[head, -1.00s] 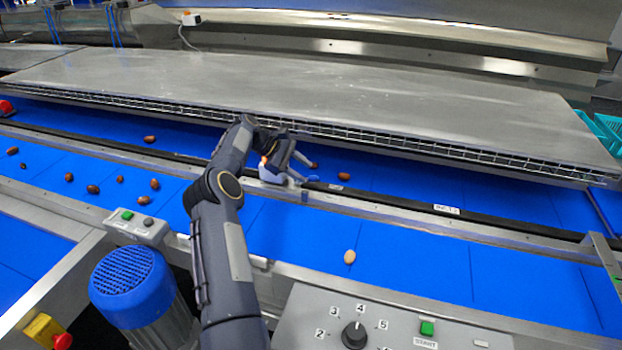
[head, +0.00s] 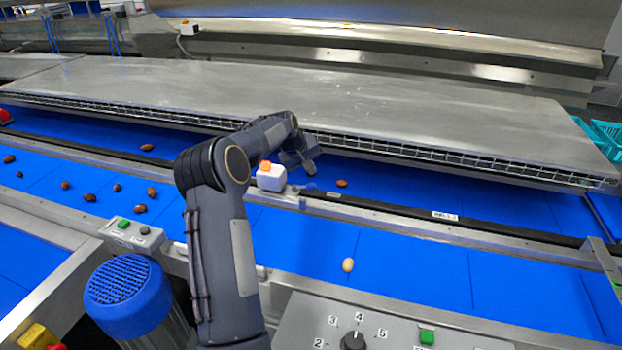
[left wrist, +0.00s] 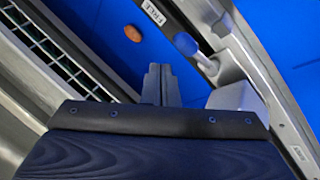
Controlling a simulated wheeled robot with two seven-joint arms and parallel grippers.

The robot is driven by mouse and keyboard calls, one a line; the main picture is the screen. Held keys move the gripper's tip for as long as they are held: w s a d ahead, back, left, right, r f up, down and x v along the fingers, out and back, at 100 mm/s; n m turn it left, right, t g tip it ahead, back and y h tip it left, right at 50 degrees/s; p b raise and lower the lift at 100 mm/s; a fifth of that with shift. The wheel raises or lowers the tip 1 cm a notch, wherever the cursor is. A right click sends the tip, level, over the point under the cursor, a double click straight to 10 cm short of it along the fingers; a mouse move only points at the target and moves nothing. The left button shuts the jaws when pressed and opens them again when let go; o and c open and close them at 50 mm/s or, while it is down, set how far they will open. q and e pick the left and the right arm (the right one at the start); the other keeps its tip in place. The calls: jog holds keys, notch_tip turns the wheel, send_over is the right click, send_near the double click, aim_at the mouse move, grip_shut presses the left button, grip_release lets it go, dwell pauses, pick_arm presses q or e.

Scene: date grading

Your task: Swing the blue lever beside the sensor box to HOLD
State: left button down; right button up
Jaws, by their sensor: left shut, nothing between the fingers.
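The white sensor box (head: 271,180) with an orange top stands on the dark rail between the two blue belts. The blue lever (head: 310,186) shows just right of it, small in the head view. In the left wrist view its round blue knob (left wrist: 186,45) and pale stem are clear, beside the sensor box (left wrist: 238,98). My left gripper (head: 308,165) is above the far belt, behind the box. In the left wrist view my left gripper (left wrist: 160,70) is shut and empty, apart from the knob in the picture. My right gripper is out of view.
A steel cover with a mesh edge (head: 420,155) overhangs the far belt. A label (head: 445,216) sits on the rail; its text is too small to read. Brown dates lie on the belts. A control panel (head: 300,328) and blue motor (head: 130,290) are in front.

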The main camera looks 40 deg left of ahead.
aim_at(308, 186)
pick_arm(q)
notch_tip(308, 186, up, 4)
jog(key=s+d+m+t+y, duration=0.2)
jog(key=s+m+y, duration=0.15)
jog(key=m, duration=0.45)
jog(key=x, duration=1.1)
jog(key=shift+w+a+r, duration=0.2)
jog(key=shift+w+r, duration=0.1)
jog(key=shift+r, duration=0.05)
jog(key=s, duration=0.1)
jog(key=s+d, duration=0.1)
jog(key=s+f+b, duration=0.1)
jog(key=shift+s+d, duration=0.3)
jog(key=shift+s, duration=0.1)
